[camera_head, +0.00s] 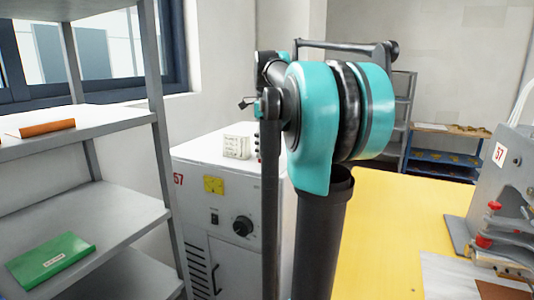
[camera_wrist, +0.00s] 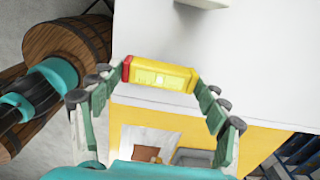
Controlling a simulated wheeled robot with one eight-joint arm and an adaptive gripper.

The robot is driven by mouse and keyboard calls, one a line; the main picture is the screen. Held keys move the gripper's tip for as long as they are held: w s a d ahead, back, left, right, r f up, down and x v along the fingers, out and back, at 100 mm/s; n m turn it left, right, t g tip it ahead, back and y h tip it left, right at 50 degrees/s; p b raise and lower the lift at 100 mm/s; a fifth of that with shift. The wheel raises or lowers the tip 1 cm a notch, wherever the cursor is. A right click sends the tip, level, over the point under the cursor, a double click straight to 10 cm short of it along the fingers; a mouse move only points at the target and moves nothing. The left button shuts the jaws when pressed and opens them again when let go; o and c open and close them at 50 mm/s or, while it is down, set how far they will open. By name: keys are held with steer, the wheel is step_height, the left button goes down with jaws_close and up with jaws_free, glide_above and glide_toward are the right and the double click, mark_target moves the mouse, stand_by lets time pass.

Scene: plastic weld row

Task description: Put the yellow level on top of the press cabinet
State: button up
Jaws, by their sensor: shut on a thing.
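The yellow level (camera_wrist: 160,76) has a red end and a pale window. In the wrist view my gripper (camera_wrist: 157,80) is shut on it, one finger at each end. The level appears over a broad white surface (camera_wrist: 245,55), which looks like the top of the press cabinet; whether it touches that surface I cannot tell. In the head view the white press cabinet (camera_head: 214,250) marked 57 stands left of centre, with a yellow sign and a black knob. My arm hides part of it, and the gripper and level are not visible there.
A cream block (camera_head: 236,146) sits on the cabinet top. Grey shelving (camera_head: 85,210) with a green box (camera_head: 50,258) and an orange item (camera_head: 47,128) stands at left. A yellow bench (camera_head: 390,235) and a grey machine (camera_head: 503,190) are at right. A wooden barrel (camera_wrist: 62,45) shows in the wrist view.

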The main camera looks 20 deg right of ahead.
mark_target(267, 151)
steer(key=shift+f, duration=0.85)
steer(key=o, duration=1.2)
steer(key=shift+f, duration=0.15)
steer(key=shift+o, duration=0.2)
step_height(267, 151, up, 12)
